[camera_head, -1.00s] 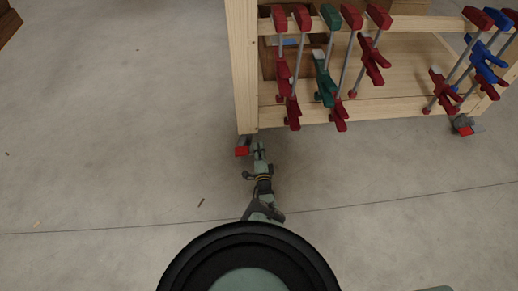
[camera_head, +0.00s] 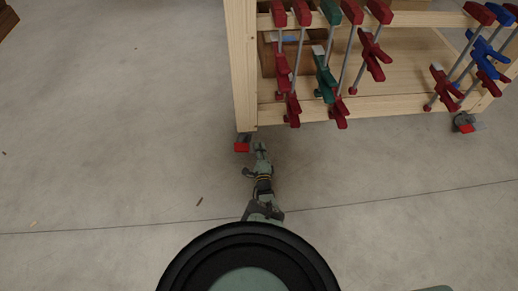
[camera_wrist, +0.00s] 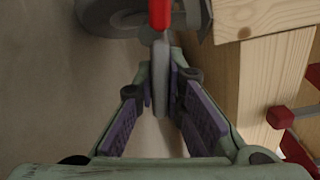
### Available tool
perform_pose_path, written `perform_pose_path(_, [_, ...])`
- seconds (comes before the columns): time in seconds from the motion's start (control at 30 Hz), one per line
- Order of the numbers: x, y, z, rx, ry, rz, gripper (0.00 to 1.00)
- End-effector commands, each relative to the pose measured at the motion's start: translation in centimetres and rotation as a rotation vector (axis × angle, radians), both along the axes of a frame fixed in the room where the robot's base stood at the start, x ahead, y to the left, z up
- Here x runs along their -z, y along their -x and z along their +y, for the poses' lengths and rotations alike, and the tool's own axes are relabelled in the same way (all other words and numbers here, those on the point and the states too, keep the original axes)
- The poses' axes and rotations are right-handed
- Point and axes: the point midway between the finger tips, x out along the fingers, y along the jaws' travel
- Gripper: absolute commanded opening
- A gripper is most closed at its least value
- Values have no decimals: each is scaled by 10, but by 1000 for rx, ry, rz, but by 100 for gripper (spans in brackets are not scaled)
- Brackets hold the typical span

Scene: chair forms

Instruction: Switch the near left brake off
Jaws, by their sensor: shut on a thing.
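The near left brake (camera_head: 242,147) is a small red-tipped pedal on the caster under the wooden cart's near left corner post. In the wrist view its red end (camera_wrist: 159,14) is at the top centre, with a grey bar (camera_wrist: 161,75) running down from it between my fingers. My gripper (camera_wrist: 162,88) is shut on this grey brake part, with a purple-padded finger on each side.
The wooden cart (camera_head: 241,70) stands above, with its post (camera_wrist: 260,75) close to the right of my gripper. Red, green and blue clamps (camera_head: 372,55) hang on its rails. Another caster (camera_head: 463,122) is at right.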

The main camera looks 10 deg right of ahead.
Motion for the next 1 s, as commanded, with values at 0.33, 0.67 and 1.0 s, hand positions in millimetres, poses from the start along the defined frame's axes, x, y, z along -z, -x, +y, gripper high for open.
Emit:
perform_pose_path(0.33, [1, 0, 0, 2, -2, 1, 22])
perform_pose_path(0.67, [0, 0, 0, 1, -1, 1, 30])
perform_pose_path(1.0, [-2, 0, 0, 1, 22, 0, 30])
